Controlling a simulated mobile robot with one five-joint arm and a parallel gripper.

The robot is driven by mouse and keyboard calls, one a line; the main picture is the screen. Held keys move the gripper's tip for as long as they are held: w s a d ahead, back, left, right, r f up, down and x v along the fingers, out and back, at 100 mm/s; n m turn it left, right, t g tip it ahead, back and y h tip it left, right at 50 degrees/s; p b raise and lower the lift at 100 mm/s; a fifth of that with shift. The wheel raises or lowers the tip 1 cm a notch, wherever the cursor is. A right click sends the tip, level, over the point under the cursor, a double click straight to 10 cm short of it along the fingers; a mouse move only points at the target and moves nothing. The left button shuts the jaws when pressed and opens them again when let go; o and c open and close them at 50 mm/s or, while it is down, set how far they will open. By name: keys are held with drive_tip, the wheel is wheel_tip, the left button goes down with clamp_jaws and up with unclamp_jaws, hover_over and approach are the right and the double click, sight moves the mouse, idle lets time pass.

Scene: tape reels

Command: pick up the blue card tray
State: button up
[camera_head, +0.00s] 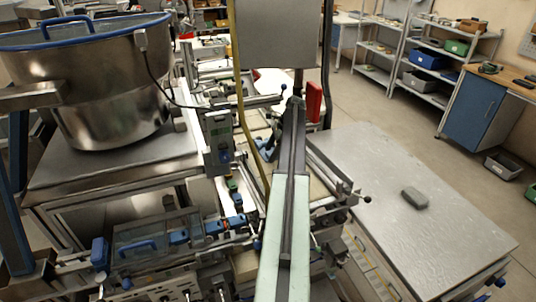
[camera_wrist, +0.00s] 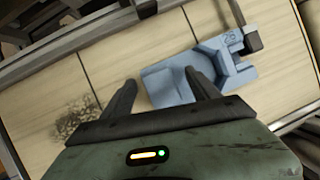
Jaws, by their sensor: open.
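The blue card tray (camera_wrist: 168,84) lies on a light tiled surface, turned at an angle, right of centre in the wrist view. It is pale blue, with a raised stepped part toward its right end. My gripper (camera_wrist: 160,77) is open, its two dark fingers spread. The right finger overlaps the tray and hides part of it; the left finger is just left of the tray's left edge. I cannot tell whether either finger touches it.
A dark post with a square end (camera_wrist: 252,40) stands against the tray's upper right in the wrist view. A metal rail (camera_wrist: 85,38) crosses the upper left. In the head view, a steel bowl (camera_head: 95,75) stands left and a metal table (camera_head: 450,235) with a grey block (camera_head: 414,198) right.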

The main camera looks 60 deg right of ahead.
drive_tip(key=shift+r, duration=0.1)
clamp_jaws()
drive_tip(key=shift+r+p, duration=0.5)
wheel_tip(320, 180, up, 3)
drive_tip(key=p, duration=0.3)
drive_tip(key=shift+r, duration=0.1)
drive_tip(key=s+a, duration=0.3)
drive_tip(key=a, duration=0.1)
drive_tip(key=s+a, duration=0.3)
drive_tip(key=a, duration=0.2)
drive_tip(key=s+a+r+p, duration=0.1)
drive_tip(key=s+a, duration=0.1)
drive_tip(key=a, duration=0.2)
drive_tip(key=shift+s+a, duration=0.25)
drive_tip(key=shift+s, duration=0.15)
